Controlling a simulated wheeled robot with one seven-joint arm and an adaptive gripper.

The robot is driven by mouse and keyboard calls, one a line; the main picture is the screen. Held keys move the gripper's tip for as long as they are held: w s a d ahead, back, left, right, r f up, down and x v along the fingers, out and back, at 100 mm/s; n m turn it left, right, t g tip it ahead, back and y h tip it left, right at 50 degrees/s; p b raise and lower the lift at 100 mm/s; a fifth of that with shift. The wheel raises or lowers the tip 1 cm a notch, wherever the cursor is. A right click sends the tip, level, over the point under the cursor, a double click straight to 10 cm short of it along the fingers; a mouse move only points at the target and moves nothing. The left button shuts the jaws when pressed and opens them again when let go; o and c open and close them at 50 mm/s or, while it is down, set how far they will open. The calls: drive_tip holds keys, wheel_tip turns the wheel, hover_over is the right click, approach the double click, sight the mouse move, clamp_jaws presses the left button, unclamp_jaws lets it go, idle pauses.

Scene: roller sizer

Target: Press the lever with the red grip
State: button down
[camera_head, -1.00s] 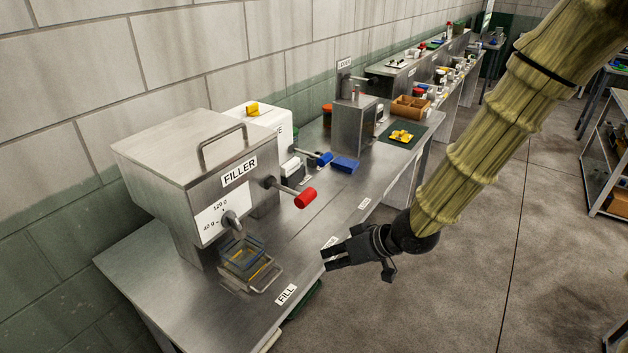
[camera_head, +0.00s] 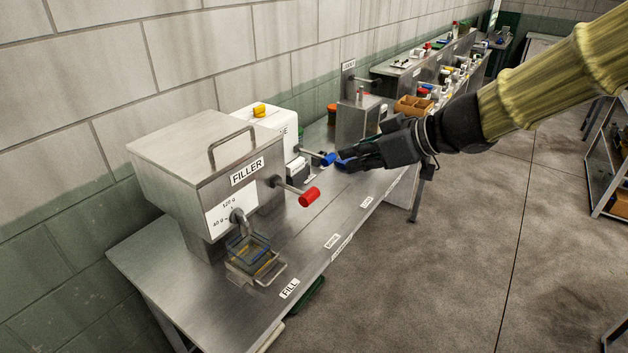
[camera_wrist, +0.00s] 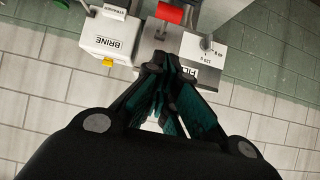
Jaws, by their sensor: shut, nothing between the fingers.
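The lever's red grip (camera_head: 309,197) sticks out on a metal rod from the right side of the steel box marked FILLER (camera_head: 200,165). In the wrist view the red grip (camera_wrist: 171,13) shows at the top, beyond my fingertips. My gripper (camera_head: 343,158) is shut and empty. It is above the table, to the right of and farther back than the red grip in the head view, apart from it. Its fingers point left, and their tips appear near the blue grip (camera_head: 328,159). In the wrist view my gripper (camera_wrist: 158,62) has its fingers together.
A clear tray (camera_head: 255,262) with yellow contents sits under the filler's spout. A white box (camera_head: 262,119), marked BRINE in the wrist view, stands behind the filler. The steel table's (camera_head: 328,270) front right is clear.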

drive_tip(key=shift+w+a+r, duration=0.1)
drive_tip(key=shift+a, duration=0.1)
drive_tip(key=b, duration=0.3)
approach(293, 190)
drive_tip(key=w+a, duration=0.1)
drive_tip(key=shift+w+a+f, duration=0.3)
drive_tip(key=shift+w+f, duration=0.05)
drive_tip(key=shift+f, duration=0.1)
idle(0.4)
